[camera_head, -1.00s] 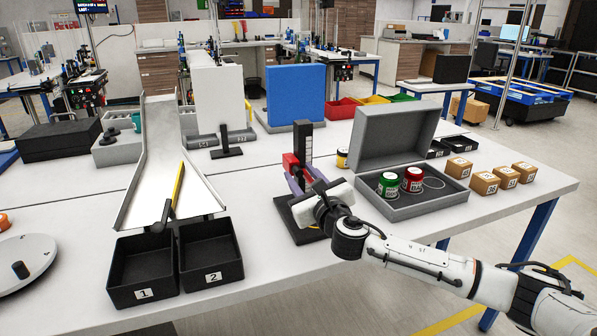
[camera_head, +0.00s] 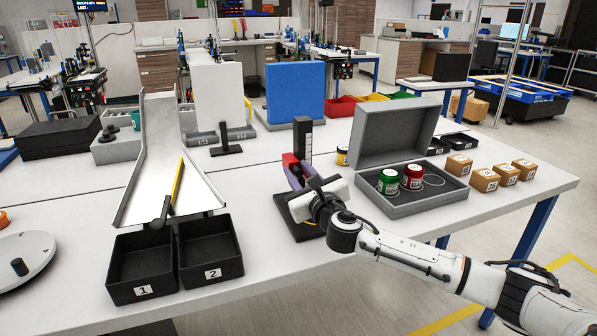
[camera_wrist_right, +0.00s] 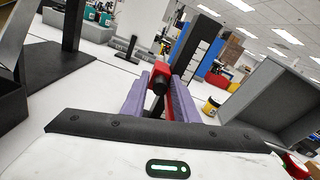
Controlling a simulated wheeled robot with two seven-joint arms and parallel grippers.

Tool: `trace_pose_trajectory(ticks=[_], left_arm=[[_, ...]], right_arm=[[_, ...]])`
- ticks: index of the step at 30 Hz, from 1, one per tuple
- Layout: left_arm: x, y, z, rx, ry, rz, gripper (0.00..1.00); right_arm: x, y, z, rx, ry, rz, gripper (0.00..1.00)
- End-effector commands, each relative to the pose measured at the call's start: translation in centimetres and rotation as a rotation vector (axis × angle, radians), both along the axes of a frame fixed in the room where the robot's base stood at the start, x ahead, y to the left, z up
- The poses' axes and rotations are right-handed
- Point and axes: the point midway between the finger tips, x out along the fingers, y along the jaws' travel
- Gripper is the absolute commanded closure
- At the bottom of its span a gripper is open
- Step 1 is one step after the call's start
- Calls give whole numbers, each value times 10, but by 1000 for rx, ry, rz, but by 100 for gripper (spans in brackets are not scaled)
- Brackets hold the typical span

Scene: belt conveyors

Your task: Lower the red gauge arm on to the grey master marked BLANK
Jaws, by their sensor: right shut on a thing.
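The red gauge arm (camera_head: 291,160) sits on a dark upright post (camera_head: 302,138) with a light scale strip, above a black base plate (camera_head: 296,226). In the right wrist view the red arm (camera_wrist_right: 161,70) runs between the two purple fingers of my right gripper (camera_wrist_right: 160,90), which is shut on it. In the head view my right gripper (camera_head: 299,176) reaches the arm from the front right, and its white body covers much of the base. I cannot make out a grey master or its BLANK marking; that area is hidden behind the gripper. My left gripper is not in view.
An open grey case (camera_head: 430,206) with a green-lidded jar (camera_head: 388,182) and a red-lidded jar (camera_head: 412,178) stands close right of my gripper. A chute (camera_head: 150,170) and black bins 1 (camera_head: 142,270) and 2 (camera_head: 212,252) stand left. Cardboard boxes (camera_head: 485,181) lie far right.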

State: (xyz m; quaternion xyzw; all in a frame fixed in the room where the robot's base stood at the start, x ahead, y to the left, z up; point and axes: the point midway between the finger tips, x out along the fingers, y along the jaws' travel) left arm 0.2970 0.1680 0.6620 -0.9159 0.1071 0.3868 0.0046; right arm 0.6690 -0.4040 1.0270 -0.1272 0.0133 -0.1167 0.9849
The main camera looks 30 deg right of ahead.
Motion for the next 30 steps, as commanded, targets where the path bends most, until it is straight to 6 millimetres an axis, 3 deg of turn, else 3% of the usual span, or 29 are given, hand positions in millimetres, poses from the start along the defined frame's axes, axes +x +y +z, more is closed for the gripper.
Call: trace_pose_trajectory(ticks=[1, 3, 12, 13, 15, 25, 30], left_arm=[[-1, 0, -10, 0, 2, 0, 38], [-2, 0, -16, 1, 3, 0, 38], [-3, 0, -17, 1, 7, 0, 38], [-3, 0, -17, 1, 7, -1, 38], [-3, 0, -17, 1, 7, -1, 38], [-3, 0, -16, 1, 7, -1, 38], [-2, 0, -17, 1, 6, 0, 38]], right_arm=[[-1, 0, -18, -8, 8, -1, 100], [-1, 0, -29, -10, 8, -2, 100], [-1, 0, -33, -10, 11, 0, 100], [-1, 0, -33, -10, 12, 0, 71], [-1, 0, -33, -9, 12, 0, 65], [-4, 0, -31, -6, 7, 0, 65], [-25, 6, -31, -7, 8, 1, 65]])
